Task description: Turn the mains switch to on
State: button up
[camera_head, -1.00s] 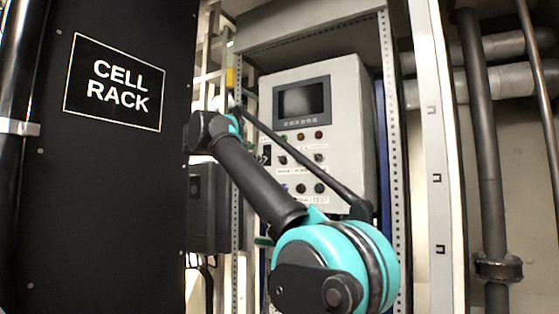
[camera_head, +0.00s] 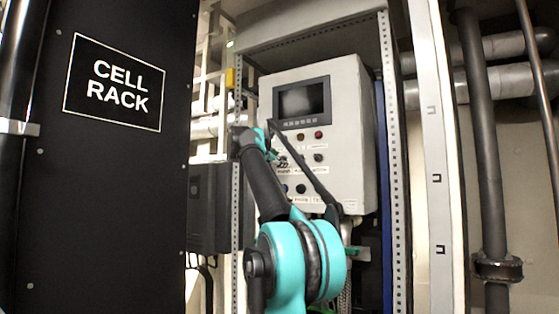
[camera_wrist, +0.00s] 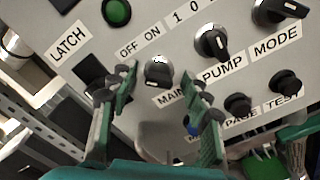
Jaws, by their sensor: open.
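The mains switch (camera_wrist: 158,72) is a small dark knob with a shiny top on the grey control panel (camera_head: 345,130). The words OFF and ON are printed above it, and a partly hidden MAIN label (camera_wrist: 170,97) is below. I cannot tell which word the knob points to. My gripper (camera_wrist: 158,80) is open, with one green-and-black finger left of the knob and the other right of it. Neither finger clearly touches it. In the head view my gripper (camera_head: 276,155) is in front of the panel's left side and covers the switch.
In the wrist view, the pump knob (camera_wrist: 211,42), mode knob (camera_wrist: 280,11), page knob (camera_wrist: 238,104), test knob (camera_wrist: 286,82) and a green button (camera_wrist: 117,12) are near. A dark latch (camera_wrist: 90,69) and a partly hidden blue button (camera_wrist: 193,125) are close to the fingers. A black cell rack (camera_head: 100,200) stands left.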

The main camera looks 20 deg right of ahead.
jog(key=shift+w+d, duration=0.15)
grip_shut()
dwell(0.4)
